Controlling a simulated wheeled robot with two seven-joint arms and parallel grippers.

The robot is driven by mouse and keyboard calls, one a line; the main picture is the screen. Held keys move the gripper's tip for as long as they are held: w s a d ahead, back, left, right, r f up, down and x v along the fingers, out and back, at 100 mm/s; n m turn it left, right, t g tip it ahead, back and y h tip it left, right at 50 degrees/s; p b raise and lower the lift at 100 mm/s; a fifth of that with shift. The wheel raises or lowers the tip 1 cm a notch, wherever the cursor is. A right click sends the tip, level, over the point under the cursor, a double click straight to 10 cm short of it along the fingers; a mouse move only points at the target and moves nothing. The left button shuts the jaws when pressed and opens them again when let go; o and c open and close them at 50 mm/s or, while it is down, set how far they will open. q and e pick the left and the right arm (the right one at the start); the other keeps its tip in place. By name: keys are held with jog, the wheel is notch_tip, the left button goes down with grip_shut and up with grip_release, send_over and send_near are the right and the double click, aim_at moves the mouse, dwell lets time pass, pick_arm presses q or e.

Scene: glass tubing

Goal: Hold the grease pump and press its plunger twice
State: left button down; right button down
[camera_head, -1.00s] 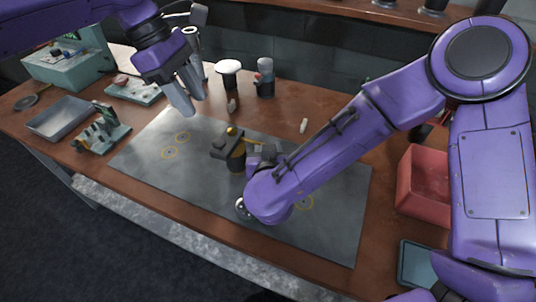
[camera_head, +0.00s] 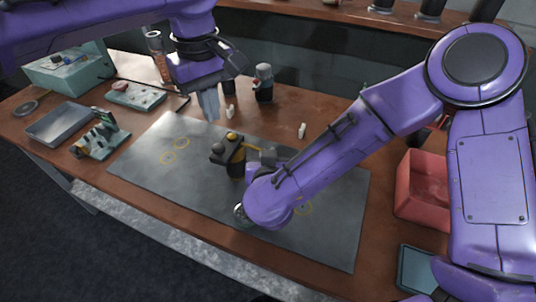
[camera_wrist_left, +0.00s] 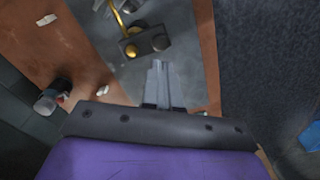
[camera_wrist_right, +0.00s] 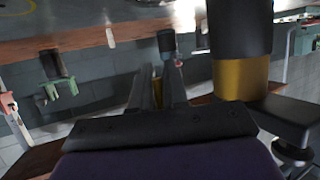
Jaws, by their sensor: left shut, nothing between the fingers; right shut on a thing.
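The grease pump (camera_head: 236,163) stands upright on the grey mat, with a dark body and head and a yellow knob on top. My right gripper (camera_head: 262,155) is at its right side, shut on a part of it; the exact grip is largely hidden by the arm. In the right wrist view, the fingers (camera_wrist_right: 157,88) are beside a large black and gold cylinder. My left gripper (camera_head: 209,106) is shut and empty, above and behind the pump, apart from it. In the left wrist view, its fingers (camera_wrist_left: 160,82) point towards the pump's dark head (camera_wrist_left: 148,42).
The grey mat (camera_head: 150,165) is clear left of the pump. A grey tray (camera_head: 60,122) and a green stand (camera_head: 100,138) are at the left. A red bin (camera_head: 420,185) is at the right.

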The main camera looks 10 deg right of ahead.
pick_arm(q)
send_over(217, 146)
notch_tip(217, 146, down, 5)
jog(key=shift+r, duration=0.1)
pick_arm(e)
jog(key=shift+w+a, duration=0.1)
jog(key=shift+a, duration=0.1)
pick_arm(q)
jog(key=shift+f, duration=0.55)
pick_arm(e)
jog(key=shift+d, duration=0.1)
pick_arm(q)
jog(key=shift+f, duration=0.4)
dwell(1.0)
jog(key=shift+f, duration=0.9)
jog(key=shift+r, duration=0.8)
jog(key=shift+f, duration=0.1)
